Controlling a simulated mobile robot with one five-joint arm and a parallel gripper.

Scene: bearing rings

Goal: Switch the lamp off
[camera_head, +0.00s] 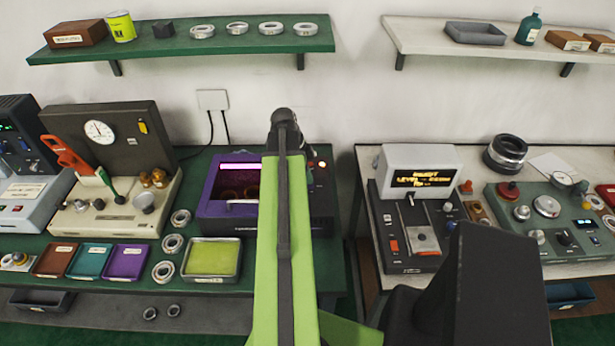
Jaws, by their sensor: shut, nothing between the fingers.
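A purple-framed box (212,196) stands on the green bench left of centre. A bright pinkish lamp strip (238,168) glows inside it, above dim round shapes. A dark panel (321,199) is on the box's right side, with a small orange-red light (322,164) glowing near its top. My green arm link crosses in front of the box and hides part of its right side and panel. The link ends in a dark joint above the box. I see no gripper fingers; my gripper is out of sight, and I cannot tell whether it touches anything.
A gap separates the green bench from the right bench, which holds a machine with a lit display (425,179). A green shelf (185,46) hangs above.

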